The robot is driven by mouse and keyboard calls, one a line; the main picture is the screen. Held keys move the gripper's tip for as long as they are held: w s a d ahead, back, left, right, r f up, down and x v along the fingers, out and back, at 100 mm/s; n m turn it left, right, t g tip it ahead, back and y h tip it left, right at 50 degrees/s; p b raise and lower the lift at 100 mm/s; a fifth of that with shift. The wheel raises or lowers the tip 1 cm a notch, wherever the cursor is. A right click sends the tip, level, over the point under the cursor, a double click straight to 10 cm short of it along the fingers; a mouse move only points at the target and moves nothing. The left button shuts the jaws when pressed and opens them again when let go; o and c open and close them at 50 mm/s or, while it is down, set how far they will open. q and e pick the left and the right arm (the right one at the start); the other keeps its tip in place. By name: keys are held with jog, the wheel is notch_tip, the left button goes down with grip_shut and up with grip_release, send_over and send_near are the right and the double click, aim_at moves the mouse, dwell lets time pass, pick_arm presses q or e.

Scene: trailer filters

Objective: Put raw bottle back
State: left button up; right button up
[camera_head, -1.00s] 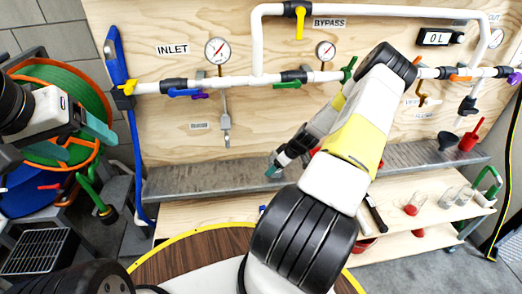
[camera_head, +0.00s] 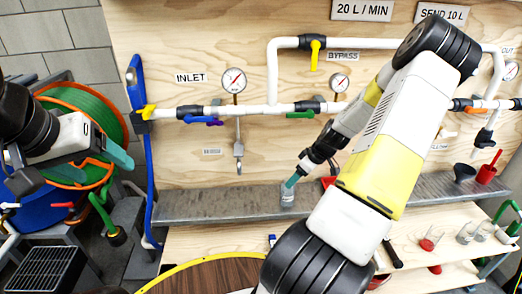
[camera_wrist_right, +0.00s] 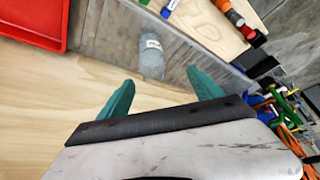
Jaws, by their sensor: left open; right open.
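A small clear bottle with a pale label (camera_head: 287,197) stands on the grey metal ledge (camera_head: 225,202) below the pipe board. In the right wrist view the bottle (camera_wrist_right: 151,58) lies ahead of the fingertips, between their lines, with no finger seen touching it. My right gripper (camera_head: 291,182) is at the bottle's top in the head view; its teal fingers are spread and empty in the wrist view (camera_wrist_right: 160,90). My left gripper (camera_head: 80,168) is open and empty at the left, in front of the green hose reel.
A red tray (camera_wrist_right: 30,20) is near the bottle in the wrist view. A dark funnel (camera_head: 464,172) and a red container (camera_head: 486,174) stand at the ledge's right. Glass cups (camera_head: 467,233) are on the wooden shelf below. A round wooden table (camera_head: 205,277) is in front.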

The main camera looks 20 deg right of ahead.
jog(key=s+a+r+m+h, duration=0.1)
jog(key=s+a+r, duration=0.1)
jog(key=a+r, duration=0.6)
jog(key=s+a+r+m+h, duration=0.1)
jog(key=s+a+r, duration=0.3)
jog(key=r, duration=0.8)
jog(key=s+a+r+m+t+y, duration=0.1)
jog(key=s+a+r+m, duration=0.2)
jog(key=s+a+r, duration=0.7)
jog(key=s+r, duration=0.2)
jog(key=s, duration=0.2)
jog(key=shift+s+a+r+m+t, duration=0.2)
jog(key=shift+s+a+m+t, duration=0.1)
jog(key=shift+s+a+m, duration=0.1)
jog(key=shift+w, duration=0.1)
